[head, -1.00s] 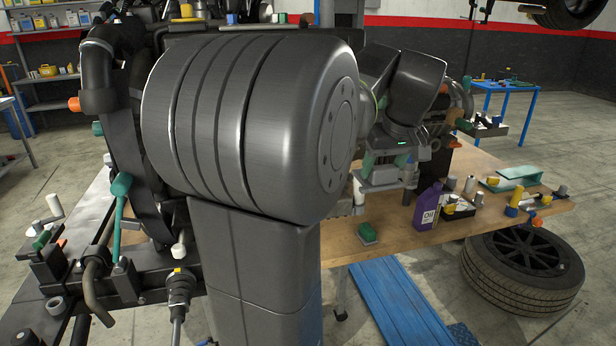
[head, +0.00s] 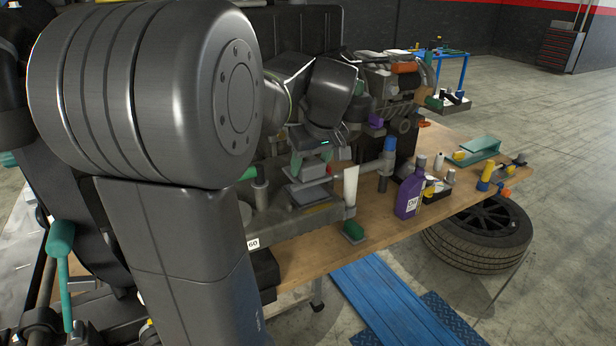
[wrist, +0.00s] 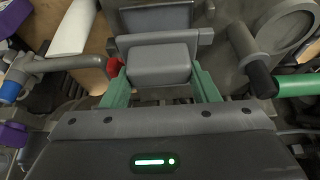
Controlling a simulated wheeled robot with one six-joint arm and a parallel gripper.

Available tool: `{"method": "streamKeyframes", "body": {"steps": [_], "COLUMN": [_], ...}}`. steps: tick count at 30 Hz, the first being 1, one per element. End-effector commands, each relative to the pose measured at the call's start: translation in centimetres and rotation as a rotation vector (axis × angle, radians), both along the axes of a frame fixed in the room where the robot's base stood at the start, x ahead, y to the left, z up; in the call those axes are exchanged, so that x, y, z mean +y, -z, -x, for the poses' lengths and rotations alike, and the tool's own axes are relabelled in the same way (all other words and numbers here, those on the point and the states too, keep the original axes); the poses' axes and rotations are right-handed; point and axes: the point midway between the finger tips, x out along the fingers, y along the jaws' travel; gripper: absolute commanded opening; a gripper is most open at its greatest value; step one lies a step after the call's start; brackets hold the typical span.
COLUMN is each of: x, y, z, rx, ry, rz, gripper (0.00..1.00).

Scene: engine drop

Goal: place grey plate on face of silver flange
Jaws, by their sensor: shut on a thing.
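My gripper (head: 311,163) is shut on the grey plate (head: 308,190), above the engine-side hardware at the bench's near edge. In the wrist view my green fingers (wrist: 160,68) close on both sides of a grey block, with a wider grey plate edge (wrist: 200,37) just beyond it. A round grey part with a raised rim (wrist: 285,32), at the upper right of the wrist view, may be the silver flange; I cannot tell for certain. Whether the plate touches anything below is unclear.
A pale upright cylinder (head: 350,187) stands right of the plate, near a pipe with a blue end (head: 389,148).

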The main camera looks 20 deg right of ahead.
Motion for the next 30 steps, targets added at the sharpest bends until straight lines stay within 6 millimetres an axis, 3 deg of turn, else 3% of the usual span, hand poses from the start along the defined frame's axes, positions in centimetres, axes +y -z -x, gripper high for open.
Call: {"method": "streamKeyframes", "body": {"steps": [9,21,22,24,25,30], "x": [0.0,0.0,0.0,0.0,0.0,0.0], "y": [3.7,4.4,4.5,4.4,4.4,4.4], "z": [0.0,0.0,0.0,0.0,0.0,0.0], "rx": [0.000,-0.002,-0.001,-0.001,-0.001,-0.001], "ry": [0.000,0.001,0.000,0.000,0.000,0.000], "rz": [0.000,0.002,0.001,0.001,0.001,0.001], "gripper": [0.23,0.23,0.56,0.70,0.76,0.76]}}
